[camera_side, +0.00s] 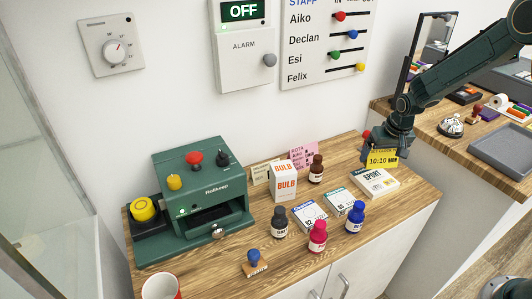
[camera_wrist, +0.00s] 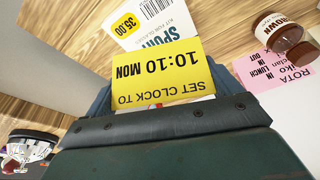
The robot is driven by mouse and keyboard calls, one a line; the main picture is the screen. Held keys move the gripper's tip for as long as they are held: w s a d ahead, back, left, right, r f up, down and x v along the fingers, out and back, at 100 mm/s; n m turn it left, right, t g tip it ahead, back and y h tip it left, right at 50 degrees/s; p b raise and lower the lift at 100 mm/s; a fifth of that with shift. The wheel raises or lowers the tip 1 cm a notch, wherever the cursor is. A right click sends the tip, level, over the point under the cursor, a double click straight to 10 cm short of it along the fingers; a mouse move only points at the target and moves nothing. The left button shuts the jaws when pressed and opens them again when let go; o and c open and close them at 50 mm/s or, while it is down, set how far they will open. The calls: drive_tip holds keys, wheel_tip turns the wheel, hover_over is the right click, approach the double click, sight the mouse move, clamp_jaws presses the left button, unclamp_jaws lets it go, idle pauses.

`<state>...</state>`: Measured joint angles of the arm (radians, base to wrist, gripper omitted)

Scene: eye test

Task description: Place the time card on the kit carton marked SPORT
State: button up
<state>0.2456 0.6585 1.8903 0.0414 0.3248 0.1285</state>
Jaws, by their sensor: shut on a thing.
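The time card is yellow and reads SET CLOCK TO 10:10 MON (camera_side: 382,159); it also shows large in the wrist view (camera_wrist: 170,75). My gripper (camera_side: 388,147) is shut on one edge of the card; its dark jaws cross the lower wrist view (camera_wrist: 165,125). The kit carton marked SPORT (camera_side: 373,183) is white and lies flat at the right end of the wooden counter. In the wrist view the card covers part of the SPORT carton (camera_wrist: 150,25). I cannot tell whether card and carton touch.
Two flat cartons (camera_side: 309,217) (camera_side: 343,203) lie left of SPORT. A BULB box (camera_side: 283,182), brown bottle (camera_side: 317,168), pink ROTA card (camera_wrist: 280,70) and several dark, red and blue bottles (camera_side: 355,218) stand nearby. A green machine (camera_side: 200,180) stands left.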

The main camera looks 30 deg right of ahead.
sight(375, 177)
drive_tip(key=shift+f, duration=0.45)
drive_tip(key=shift+f, duration=0.1)
drive_tip(key=shift+f, duration=2.05)
drive_tip(key=shift+f, duration=0.1)
drive_tip(key=o, duration=0.7)
drive_tip(key=shift+v, duration=6.1)
